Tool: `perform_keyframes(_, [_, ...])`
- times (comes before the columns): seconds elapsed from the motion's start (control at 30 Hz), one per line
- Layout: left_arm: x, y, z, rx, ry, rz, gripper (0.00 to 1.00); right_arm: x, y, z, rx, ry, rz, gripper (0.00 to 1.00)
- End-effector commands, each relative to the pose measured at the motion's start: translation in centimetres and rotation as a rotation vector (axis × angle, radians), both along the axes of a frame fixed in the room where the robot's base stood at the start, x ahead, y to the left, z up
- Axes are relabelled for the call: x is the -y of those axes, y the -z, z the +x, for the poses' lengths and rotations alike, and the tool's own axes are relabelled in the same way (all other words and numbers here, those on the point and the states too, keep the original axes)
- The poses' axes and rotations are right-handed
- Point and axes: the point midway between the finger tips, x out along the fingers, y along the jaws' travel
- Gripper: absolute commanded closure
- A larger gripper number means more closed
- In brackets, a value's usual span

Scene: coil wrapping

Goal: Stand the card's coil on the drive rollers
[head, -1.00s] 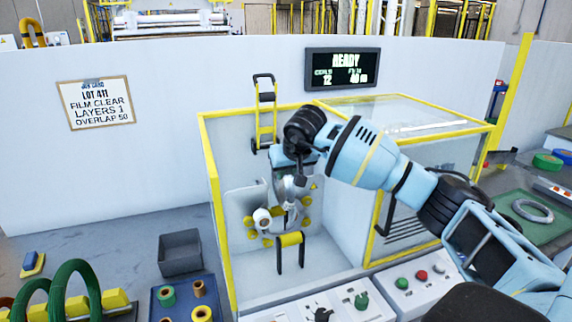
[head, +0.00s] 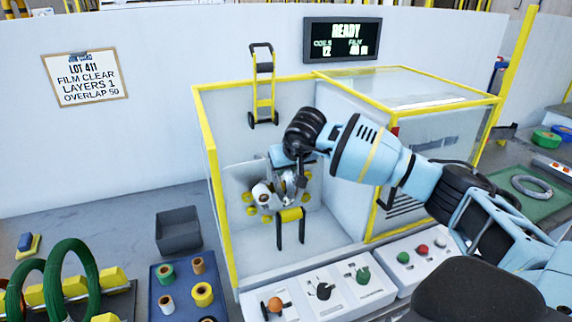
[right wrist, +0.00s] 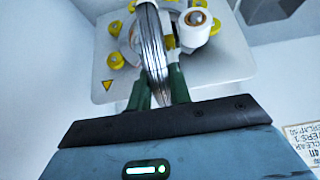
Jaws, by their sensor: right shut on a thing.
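My right gripper (head: 290,166) reaches into the yellow-framed wrapping machine (head: 212,165). It is shut on a grey wire coil (right wrist: 151,45), which stands on edge between green fingers in the right wrist view. The coil shows small and partly hidden below the gripper in the head view (head: 289,184). Yellow rollers (right wrist: 114,62) sit on a pale plate (right wrist: 230,62) around the coil; I cannot tell whether the coil touches them. A white film roll (right wrist: 194,33) is right beside the coil. The card (head: 86,78) reads LOT 411, film clear, layers 1, overlap 50. My left gripper is not in view.
The control panel (head: 335,288) lines the machine's front. Green coils (head: 67,262), a grey bin (head: 178,229) and a blue spool tray (head: 158,270) are left. Another grey coil (head: 532,186) lies on the right.

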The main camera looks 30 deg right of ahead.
Motion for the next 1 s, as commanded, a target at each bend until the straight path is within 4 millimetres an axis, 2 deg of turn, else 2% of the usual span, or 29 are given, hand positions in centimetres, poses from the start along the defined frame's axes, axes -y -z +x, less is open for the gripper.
perform_keyframes(1.0, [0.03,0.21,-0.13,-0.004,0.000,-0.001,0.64,0.05,0.47,0.06,0.005,0.001,0.001,1.00])
